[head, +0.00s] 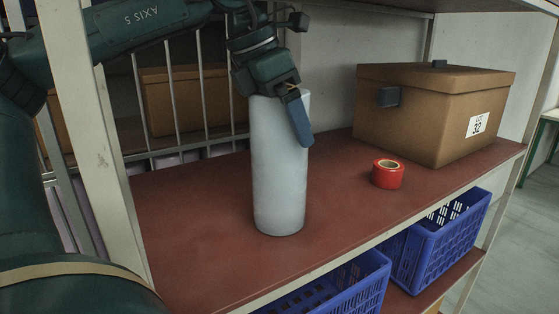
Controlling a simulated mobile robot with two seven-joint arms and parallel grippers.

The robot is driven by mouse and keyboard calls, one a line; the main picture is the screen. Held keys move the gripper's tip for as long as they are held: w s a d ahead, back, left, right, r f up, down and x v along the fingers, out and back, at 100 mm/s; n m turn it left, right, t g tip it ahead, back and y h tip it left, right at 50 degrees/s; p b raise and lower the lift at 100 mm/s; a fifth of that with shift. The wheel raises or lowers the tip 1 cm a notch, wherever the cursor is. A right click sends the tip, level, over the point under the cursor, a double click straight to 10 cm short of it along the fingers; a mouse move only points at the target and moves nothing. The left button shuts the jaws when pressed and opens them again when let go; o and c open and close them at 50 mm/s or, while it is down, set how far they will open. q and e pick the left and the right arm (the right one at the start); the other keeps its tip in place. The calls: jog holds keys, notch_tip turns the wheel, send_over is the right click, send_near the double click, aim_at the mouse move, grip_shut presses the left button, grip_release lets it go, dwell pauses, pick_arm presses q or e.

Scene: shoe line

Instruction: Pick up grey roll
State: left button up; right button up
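The grey roll (279,175) stands upright on the red-brown shelf (190,240), a tall pale cylinder in the middle of the head view. My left gripper (298,122) is at the top of the roll. One blue-grey finger hangs down in front of its upper right side. The other finger is hidden, so I cannot tell whether the gripper is open or shut on the roll. My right gripper is not in view.
A red tape roll (388,174) lies on the shelf right of the grey roll. A cardboard box (425,115) stands behind it. A pale post (95,140) rises at left. Blue crates (440,240) sit below. The shelf's front left is bare.

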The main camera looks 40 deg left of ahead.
pick_arm(q)
jog(key=shift+r, duration=0.1)
jog(key=c, duration=1.6)
